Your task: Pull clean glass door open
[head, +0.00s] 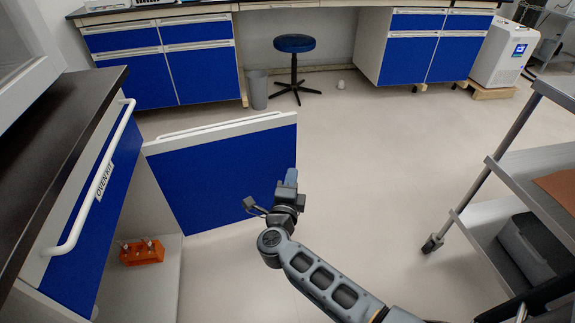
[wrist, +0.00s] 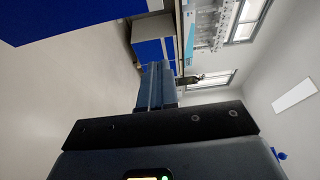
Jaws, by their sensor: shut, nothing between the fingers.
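A blue cabinet door (head: 215,172) with a white top edge and handle bar stands swung out from the counter on the left in the head view. No "clean glass" label is readable on it. The open cabinet (head: 155,285) shows a white floor with an orange rack (head: 142,253) on it. My gripper (head: 290,178) is shut and empty at the free right end of the door; I cannot tell whether it touches. In the wrist view my shut fingers (wrist: 157,85) point away, and a blue panel (wrist: 65,15) lies at the upper left.
A shut blue door (head: 90,215) labelled "OVEN KIT" with a white handle is at the near left. A grey cart (head: 480,195) stands at the right. A stool (head: 294,45) and grey bin (head: 257,90) are at the back. The middle floor is clear.

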